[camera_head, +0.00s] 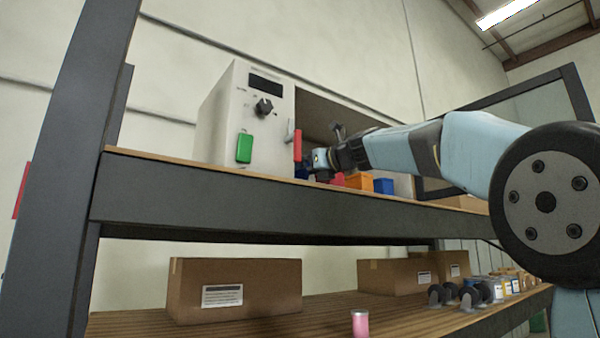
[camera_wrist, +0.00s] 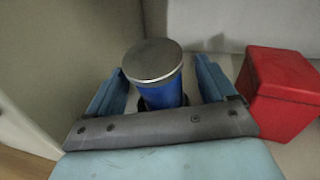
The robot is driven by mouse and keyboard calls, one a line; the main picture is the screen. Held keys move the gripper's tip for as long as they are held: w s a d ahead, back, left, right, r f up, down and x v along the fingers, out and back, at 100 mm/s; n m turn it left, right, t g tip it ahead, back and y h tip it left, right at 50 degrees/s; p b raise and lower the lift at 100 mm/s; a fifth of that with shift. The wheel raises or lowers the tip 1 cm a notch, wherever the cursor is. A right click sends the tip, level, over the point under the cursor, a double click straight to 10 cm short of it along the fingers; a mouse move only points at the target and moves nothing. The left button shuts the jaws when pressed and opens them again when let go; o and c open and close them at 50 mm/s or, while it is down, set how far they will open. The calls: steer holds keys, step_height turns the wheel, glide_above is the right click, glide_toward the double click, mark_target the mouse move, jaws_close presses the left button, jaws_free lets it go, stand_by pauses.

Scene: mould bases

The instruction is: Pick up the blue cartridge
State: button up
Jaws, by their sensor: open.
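The blue cartridge (camera_wrist: 160,92) stands upright in the wrist view, with a round grey metal top (camera_wrist: 152,60). A dark ring shows around its lower part, and its base is hidden behind my gripper's body. My gripper (camera_wrist: 160,82) is open, with one blue finger on each side of the cartridge. Small gaps show between the fingers and the cartridge, so I see no grip on it. In the head view my gripper (camera_head: 318,160) reaches in at the opening of the white machine. The cartridge cannot be told apart clearly there.
A red block (camera_wrist: 283,95) stands close right of my gripper; walls lie left and behind. The white machine (camera_head: 218,125) has a green button (camera_head: 244,148), a dial and a red-handled lever (camera_head: 297,146). Orange (camera_head: 360,181) and blue (camera_head: 384,186) boxes sit right on the shelf.

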steer(key=shift+x, duration=1.05)
steer(key=shift+c, duration=0.5)
